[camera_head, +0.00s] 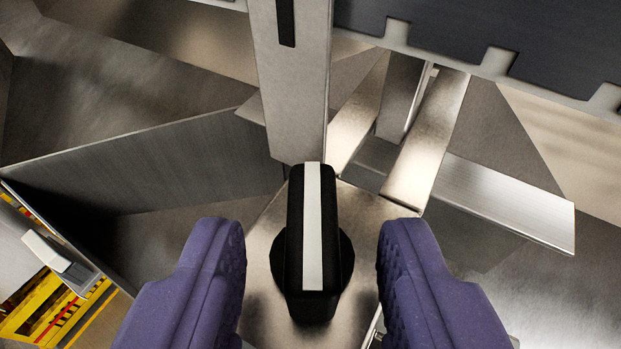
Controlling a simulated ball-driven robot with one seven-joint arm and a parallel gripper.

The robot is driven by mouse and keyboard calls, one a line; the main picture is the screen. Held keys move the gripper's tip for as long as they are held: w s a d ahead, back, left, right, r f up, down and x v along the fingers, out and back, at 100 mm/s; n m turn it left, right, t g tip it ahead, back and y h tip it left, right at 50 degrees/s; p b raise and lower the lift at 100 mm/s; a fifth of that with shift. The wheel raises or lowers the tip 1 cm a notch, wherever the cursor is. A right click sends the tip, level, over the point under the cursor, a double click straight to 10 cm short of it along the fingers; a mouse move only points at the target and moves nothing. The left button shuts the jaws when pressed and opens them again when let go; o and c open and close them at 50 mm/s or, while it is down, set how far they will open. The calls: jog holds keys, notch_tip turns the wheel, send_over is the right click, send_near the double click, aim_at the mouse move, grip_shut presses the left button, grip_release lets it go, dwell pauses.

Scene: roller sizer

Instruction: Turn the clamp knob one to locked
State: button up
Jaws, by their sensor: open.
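A black clamp knob (298,240) with a white stripe along its top sits on a metal plate (265,300) at the lower middle of the view. Its stripe points nearly straight up the picture. A round black base shows around its lower part. My gripper (312,245) is open, with one purple padded finger on each side of the knob. A gap shows between each finger and the knob, so they look apart. No marking for locked or unlocked is visible.
A metal post (291,90) with a dark slot rises just behind the knob. Metal bars (430,140) and a dark notched panel (520,45) are at the upper right. A sheet-metal wall (140,165) stands at left, with a yellow frame (60,315) at lower left.

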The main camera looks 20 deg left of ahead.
jog(key=shift+x, duration=0.9)
grip_shut()
jog(key=shift+a+m+h, duration=0.15)
jog(key=shift+m+h, duration=0.35)
jog(key=shift+h, duration=0.1)
jog(key=shift+t, duration=0.3)
grip_release()
